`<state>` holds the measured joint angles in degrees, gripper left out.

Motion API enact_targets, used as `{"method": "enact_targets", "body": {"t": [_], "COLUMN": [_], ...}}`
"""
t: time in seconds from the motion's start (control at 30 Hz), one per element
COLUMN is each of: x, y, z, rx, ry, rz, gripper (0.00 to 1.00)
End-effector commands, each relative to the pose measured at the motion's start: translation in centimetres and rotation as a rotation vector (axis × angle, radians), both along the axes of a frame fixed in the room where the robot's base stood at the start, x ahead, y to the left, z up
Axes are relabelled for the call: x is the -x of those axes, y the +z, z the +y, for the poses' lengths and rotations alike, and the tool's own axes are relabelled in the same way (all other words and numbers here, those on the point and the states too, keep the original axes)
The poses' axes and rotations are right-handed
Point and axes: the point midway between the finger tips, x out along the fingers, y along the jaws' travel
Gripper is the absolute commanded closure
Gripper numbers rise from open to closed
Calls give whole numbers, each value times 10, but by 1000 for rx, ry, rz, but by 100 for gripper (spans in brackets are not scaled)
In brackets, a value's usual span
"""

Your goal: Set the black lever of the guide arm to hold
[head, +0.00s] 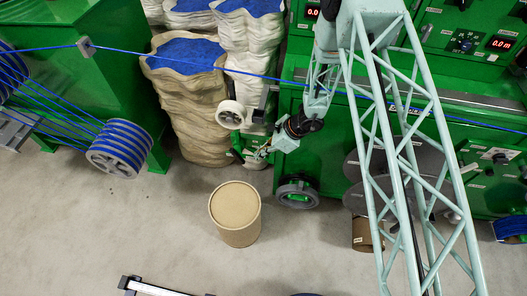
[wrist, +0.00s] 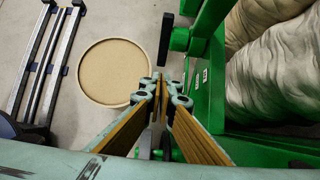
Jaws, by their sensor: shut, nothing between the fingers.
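In the wrist view a black lever (wrist: 166,38) stands out beside a green bracket of the machine, just beyond my fingertips. Its near end lies close to the tips; I cannot tell whether they touch. My gripper (wrist: 161,88) is shut and empty. In the head view my gripper (head: 258,152) is small, beside the green guide arm (head: 238,145) below its white roller (head: 231,114). The lever cannot be made out clearly there. Small white labels (wrist: 200,76) sit on the green part, too small to read.
A round brown drum (head: 235,213) stands on the floor below my gripper. Sacks with blue material (head: 190,95) stand behind on the left. A blue cable (head: 160,57) runs across above. A green machine (head: 320,150) is on the right. The floor in front is partly clear.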

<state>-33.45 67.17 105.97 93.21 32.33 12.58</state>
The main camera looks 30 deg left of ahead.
Motion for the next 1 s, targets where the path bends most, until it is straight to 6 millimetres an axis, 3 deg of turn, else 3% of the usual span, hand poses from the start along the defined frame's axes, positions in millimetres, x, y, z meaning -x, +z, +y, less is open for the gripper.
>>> {"method": "enact_targets", "body": {"t": [0.33,0.6,1.0], "x": [9,17,20], "y": [-38,-49,-53], "z": [23,47,56], "rx": [0,0,0], "ry": [1,1,0], "rz": [0,-1,0], "gripper": [100,100,100]}}
